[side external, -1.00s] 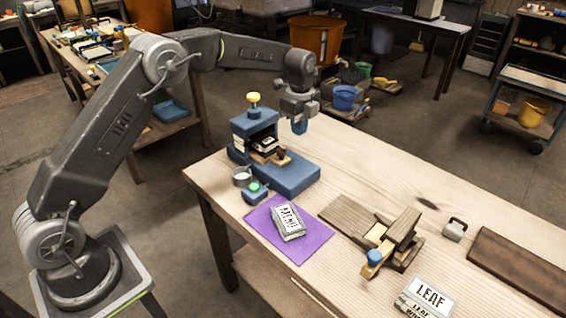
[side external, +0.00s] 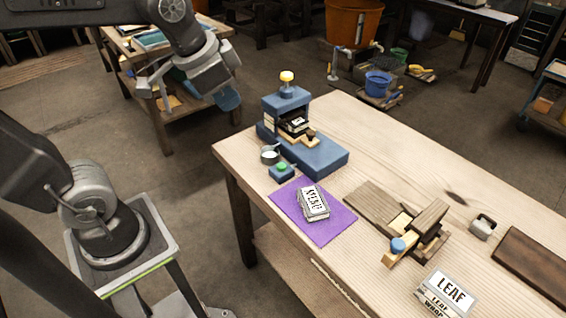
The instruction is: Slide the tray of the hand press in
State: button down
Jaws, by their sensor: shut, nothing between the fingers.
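The blue hand press (side external: 322,160) with a yellow knob on top stands at the far left end of the wooden table. Its tray (side external: 310,140), with a pale wooden front and a small dark knob, pokes out of the press opening over the blue base. A dark block with a white label (side external: 295,123) sits on the tray, partly under the press head.
A small metal cup (side external: 269,154) and a green-topped blue pad (side external: 281,171) stand beside the press. A purple mat (side external: 332,226) holds a lettered block (side external: 313,203).

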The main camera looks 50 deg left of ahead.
jog(key=s+f+n, duration=0.3)
jog(key=s, duration=0.3)
jog(key=w+f+m+g+y, duration=0.15)
jog(key=w+m+y, duration=0.25)
jog(key=w+m, duration=0.95)
jog(key=m+y, duration=0.3)
jog(key=m, duration=0.7)
send_near(311, 140)
jog(key=f, duration=0.3)
jog(key=shift+s+d+f, duration=0.25)
jog(key=shift+s+f, duration=0.05)
jog(key=shift+w+a+f, duration=0.15)
jog(key=shift+w+a, duration=0.1)
jog(key=shift+a, duration=0.3)
jog(key=shift+w+a+f, duration=0.1)
jog(key=shift+w+a, duration=0.2)
jog(key=shift+a, duration=0.25)
jog(key=shift+w+a+f, duration=0.1)
jog(key=shift+w+a, duration=0.3)
jog(key=shift+a, duration=0.3)
